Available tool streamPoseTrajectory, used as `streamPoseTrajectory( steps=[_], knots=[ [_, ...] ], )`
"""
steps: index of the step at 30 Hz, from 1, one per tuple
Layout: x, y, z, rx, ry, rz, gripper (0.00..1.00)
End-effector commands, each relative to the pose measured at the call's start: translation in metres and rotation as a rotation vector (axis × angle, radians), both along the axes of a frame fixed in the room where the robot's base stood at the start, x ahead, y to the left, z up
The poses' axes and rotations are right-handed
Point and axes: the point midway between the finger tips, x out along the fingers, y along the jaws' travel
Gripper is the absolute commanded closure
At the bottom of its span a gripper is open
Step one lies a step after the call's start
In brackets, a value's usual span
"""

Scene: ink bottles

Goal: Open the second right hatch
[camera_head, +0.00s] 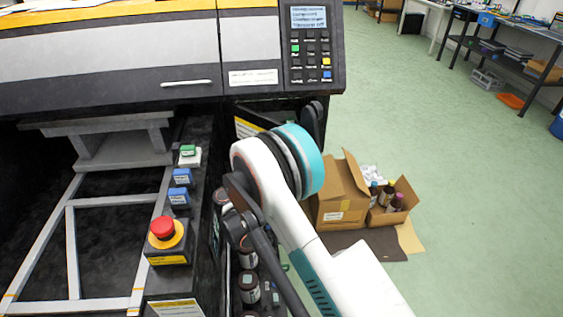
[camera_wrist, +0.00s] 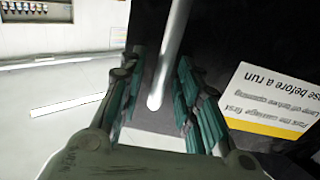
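In the wrist view, my gripper (camera_wrist: 158,105) has its two ribbed teal finger pads apart, one on each side of a round silver bar (camera_wrist: 170,55). A gap shows beside the bar, so the fingers do not look closed on it. The bar runs along a dark panel (camera_wrist: 215,35) bearing a white label with a yellow stripe (camera_wrist: 270,100). In the head view, a dark panel with a yellow-striped label (camera_head: 249,127) shows at the printer's right side, partly behind my arm. My fingers and the bar are hidden there. I cannot tell which hatch the bar belongs to.
Dark bottles (camera_head: 248,286) stand in the printer's side, beside my arm. A red emergency button (camera_head: 163,228) and the printer's control panel (camera_head: 311,47) are near. Cardboard boxes (camera_head: 338,200) with bottles stand on the floor to the right.

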Motion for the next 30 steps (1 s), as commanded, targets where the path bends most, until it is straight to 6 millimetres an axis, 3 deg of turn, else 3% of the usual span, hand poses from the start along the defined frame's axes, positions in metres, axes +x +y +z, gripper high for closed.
streamPoseTrajectory(
  steps=[7, 21, 30],
  knots=[
    [0.0, 0.0, 0.014, 0.001, 0.001, 0.0, 0.7],
    [0.0, 0.001, 0.089, -0.001, 0.001, 0.0, 0.7],
    [0.001, 0.001, 0.1, -0.001, 0.001, 0.0, 0.7]
  ],
)
